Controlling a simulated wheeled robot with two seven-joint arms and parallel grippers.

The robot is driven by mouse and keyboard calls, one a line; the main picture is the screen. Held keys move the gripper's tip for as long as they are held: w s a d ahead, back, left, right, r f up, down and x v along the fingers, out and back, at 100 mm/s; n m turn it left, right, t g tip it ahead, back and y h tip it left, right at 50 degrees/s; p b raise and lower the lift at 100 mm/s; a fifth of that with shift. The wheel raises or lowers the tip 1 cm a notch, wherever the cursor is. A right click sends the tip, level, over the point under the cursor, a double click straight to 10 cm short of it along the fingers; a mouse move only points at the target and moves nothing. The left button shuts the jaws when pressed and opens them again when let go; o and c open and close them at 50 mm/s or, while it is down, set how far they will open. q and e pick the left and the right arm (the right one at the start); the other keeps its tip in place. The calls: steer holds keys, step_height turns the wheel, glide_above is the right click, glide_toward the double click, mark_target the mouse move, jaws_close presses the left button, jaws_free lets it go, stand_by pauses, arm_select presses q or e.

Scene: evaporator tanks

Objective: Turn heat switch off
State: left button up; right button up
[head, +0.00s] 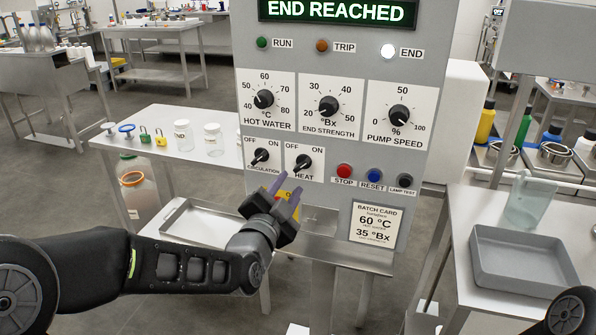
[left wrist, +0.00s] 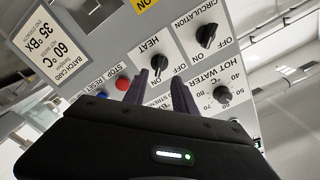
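The control panel (head: 335,190) carries the HEAT switch (head: 303,161), a black rotary knob with OFF at upper left and ON at upper right. Its pointer appears turned toward ON. The knob also shows in the left wrist view (left wrist: 158,63), upside down, just beyond the fingertips. My left gripper (head: 285,193) is open and empty, just below and left of the HEAT knob, with its two purple fingers pointing up at the panel. In the left wrist view the fingertips (left wrist: 158,76) stand apart, with the knob beyond the gap; contact is not visible. My right gripper is not in view.
The CIRCULATION knob (head: 260,155) is close on the left. The red STOP button (head: 344,171) and blue RESET button (head: 374,176) are on the right. A metal tray (head: 200,222) lies below.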

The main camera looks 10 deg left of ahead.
mark_target(299, 169)
arm_select(q)
steer(key=w, duration=0.5)
steer(key=w+p, duration=0.1)
steer(key=w, duration=0.1)
steer(key=shift+w+d, duration=0.25)
steer(key=shift+w, duration=0.05)
steer(key=shift+c, duration=0.2)
jaws_close()
